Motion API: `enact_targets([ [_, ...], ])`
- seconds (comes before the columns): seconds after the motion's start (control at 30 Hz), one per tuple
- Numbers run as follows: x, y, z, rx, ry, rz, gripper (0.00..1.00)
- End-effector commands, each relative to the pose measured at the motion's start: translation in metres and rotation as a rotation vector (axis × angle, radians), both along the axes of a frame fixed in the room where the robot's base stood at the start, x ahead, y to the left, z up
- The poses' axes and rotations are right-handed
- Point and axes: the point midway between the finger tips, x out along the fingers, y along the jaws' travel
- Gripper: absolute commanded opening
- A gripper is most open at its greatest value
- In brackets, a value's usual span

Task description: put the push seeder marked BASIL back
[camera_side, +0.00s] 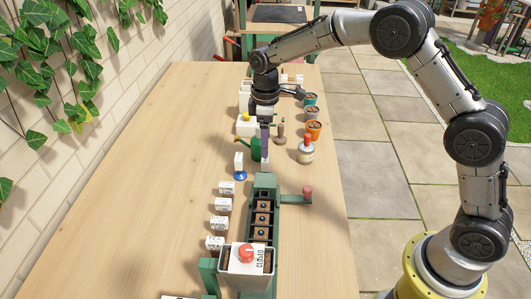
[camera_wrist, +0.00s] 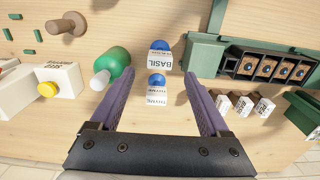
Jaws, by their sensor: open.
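The push seeder marked BASIL (camera_wrist: 160,63) is a white labelled block with a blue round part, in the upper middle of the wrist view. A similar block marked THYME (camera_wrist: 157,98) is just below it in that view. My gripper (camera_wrist: 158,74) is open, its two purple fingers spread to either side of these blocks, with nothing clearly held. In the side view my gripper (camera_side: 265,150) points down over the table's middle. A white block with a blue base (camera_side: 240,164) stands left of it; its label is unreadable there. Another white piece shows under the fingers, partly hidden.
A green planter (camera_side: 265,185) with several dark cells lies nearer the side camera, with white label blocks (camera_side: 222,204) along its left. The left tabletop is clear.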

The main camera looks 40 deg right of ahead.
Motion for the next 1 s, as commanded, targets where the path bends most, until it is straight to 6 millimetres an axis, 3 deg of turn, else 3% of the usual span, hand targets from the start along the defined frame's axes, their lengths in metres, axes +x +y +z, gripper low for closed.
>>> enact_targets([
  [0.2,0.001,0.0,0.035,0.001,-0.002,0.0,0.8],
  [0.57,-0.001,0.0,0.049,0.0,-0.003,-0.003,0.8],
  [0.67,-0.009,-0.003,0.062,0.003,-0.021,-0.027,0.8],
  [0.77,-0.03,-0.01,0.089,0.009,-0.061,-0.085,0.8],
  [1.0,-0.121,-0.033,0.157,0.044,-0.194,-0.301,0.8],
])
